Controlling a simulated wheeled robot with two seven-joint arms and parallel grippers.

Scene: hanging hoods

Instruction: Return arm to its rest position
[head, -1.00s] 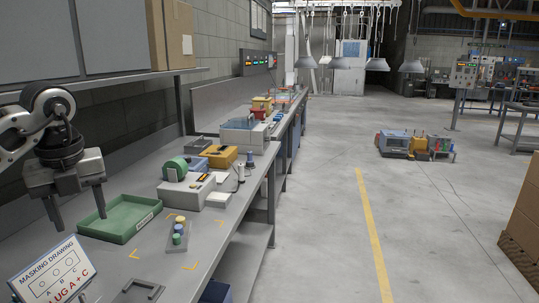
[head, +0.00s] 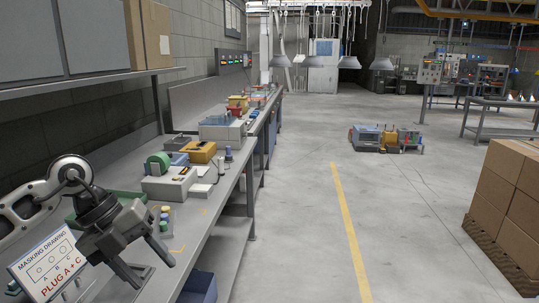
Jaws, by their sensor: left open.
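My left gripper (head: 148,265) is at the lower left of the head view, open and empty. Its two fingers point down and to the right over the near end of the grey workbench (head: 205,215). It is above the bench, beside the masking drawing sign (head: 48,262), and its arm comes in from the left edge. The gripper and arm hide most of the green tray (head: 82,212) and part of the grey frame on the bench. My right gripper is not in view.
Past the gripper stand colored plugs (head: 164,218), a tape dispenser (head: 168,182) and yellow bins (head: 203,152). A shelf (head: 90,84) runs above the bench at left. Stacked cartons (head: 505,200) stand on a pallet at right. The floor between is open.

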